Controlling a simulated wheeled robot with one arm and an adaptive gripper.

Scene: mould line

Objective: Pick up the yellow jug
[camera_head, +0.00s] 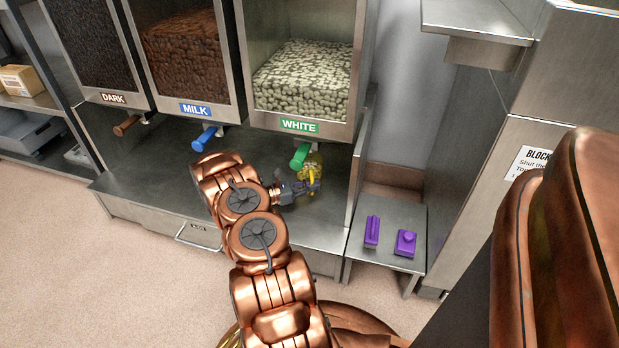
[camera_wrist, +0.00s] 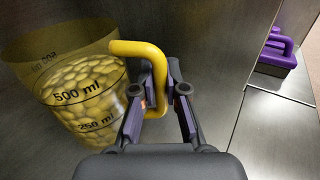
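The yellow jug (camera_head: 316,168) stands on the steel counter under the WHITE dispenser's green handle. In the wrist view the see-through jug (camera_wrist: 75,85) holds pale pieces up to about the 500 ml mark. Its solid yellow handle (camera_wrist: 157,72) points toward my gripper. My gripper (camera_wrist: 160,92) is open, with one finger on each side of the handle. A gap shows between the handle and the right finger; I cannot tell if the left finger touches it. In the head view my gripper (camera_head: 308,183) is at the jug and partly covers it.
Three dispensers, DARK (camera_head: 113,98), MILK (camera_head: 196,109) and WHITE (camera_head: 299,126), hang over the counter (camera_head: 160,170) with handles jutting out. A steel side panel stands right of the jug. A lower side table (camera_head: 388,257) holds two purple items (camera_head: 405,243).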

